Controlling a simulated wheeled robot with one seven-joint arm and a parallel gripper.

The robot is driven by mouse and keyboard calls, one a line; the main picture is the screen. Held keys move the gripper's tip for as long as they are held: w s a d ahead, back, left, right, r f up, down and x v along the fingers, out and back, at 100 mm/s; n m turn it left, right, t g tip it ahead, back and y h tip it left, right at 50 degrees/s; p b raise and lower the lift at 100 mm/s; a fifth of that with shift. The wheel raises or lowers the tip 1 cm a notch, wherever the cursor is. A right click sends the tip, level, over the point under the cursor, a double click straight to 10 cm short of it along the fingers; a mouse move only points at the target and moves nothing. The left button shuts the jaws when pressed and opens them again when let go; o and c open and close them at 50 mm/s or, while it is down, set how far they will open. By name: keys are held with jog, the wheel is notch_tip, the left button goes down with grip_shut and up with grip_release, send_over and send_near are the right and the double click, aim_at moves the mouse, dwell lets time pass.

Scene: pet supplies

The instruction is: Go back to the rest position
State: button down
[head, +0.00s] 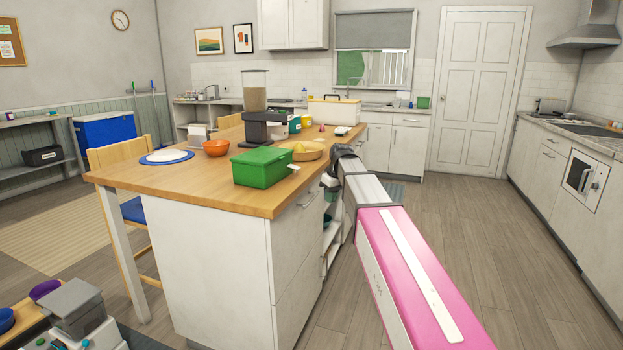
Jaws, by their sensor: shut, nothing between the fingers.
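My arm reaches from the lower right of the head view to the right edge of the island counter (200,185). Its pink and grey links end at a dark joint beside the counter edge. A small pale part shows below that joint, against the island's open side shelves (331,235). I cannot make out the fingers of my gripper; they are hidden or out of sight. A green lidded box (262,168) stands on the counter near its front edge, left of my arm.
On the counter are a wooden bowl (312,153), an orange bowl (216,147), a dispenser (255,93) and a white caddy (335,109). A chair (121,152) stands at the left. The floor (465,235) right of the island is clear, up to the right-hand cabinets (539,170).

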jog(key=s+d+f+m+h, duration=0.1)
jog(key=s+d+f+m, duration=0.3)
jog(key=s+f, duration=0.8)
jog(key=s+d+f+m+g+h, duration=0.1)
jog(key=s+d+f+m, duration=0.2)
jog(key=s+d+f, duration=0.5)
jog(key=s+f, duration=0.5)
jog(key=f, duration=0.3)
jog(key=shift+s+f+m, duration=0.25)
jog(key=shift+s+m, duration=0.05)
jog(key=shift+m, duration=0.1)
